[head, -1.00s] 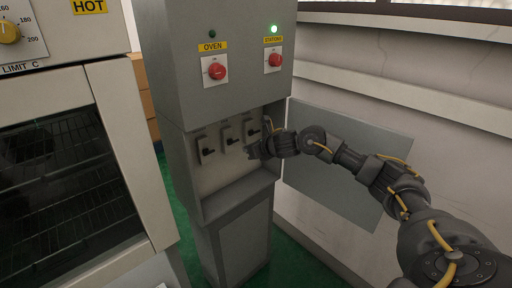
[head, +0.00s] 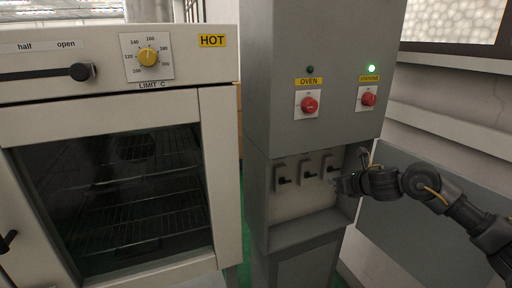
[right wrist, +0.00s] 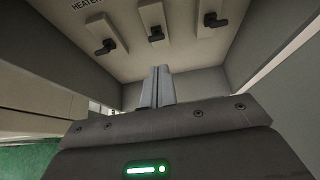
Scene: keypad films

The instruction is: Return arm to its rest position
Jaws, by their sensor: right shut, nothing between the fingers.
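My right arm comes in from the right in the head view. Its right gripper (head: 340,184) is at the open recess of the grey cabinet (head: 312,55), close to the right-hand one of three black-handled switches (head: 333,168). In the right wrist view the gripper's fingers (right wrist: 156,86) are together with nothing between them. They point into the recess, below the row of switches (right wrist: 156,34), and look apart from them. My left gripper is not in view.
A cream oven (head: 105,120) with a dark glass door stands at the left. Red knobs labelled OVEN (head: 309,105) and STATIONS (head: 369,98) sit above the recess; a green lamp (head: 372,68) is lit above STATIONS. A grey panel (head: 425,215) hangs open at the right.

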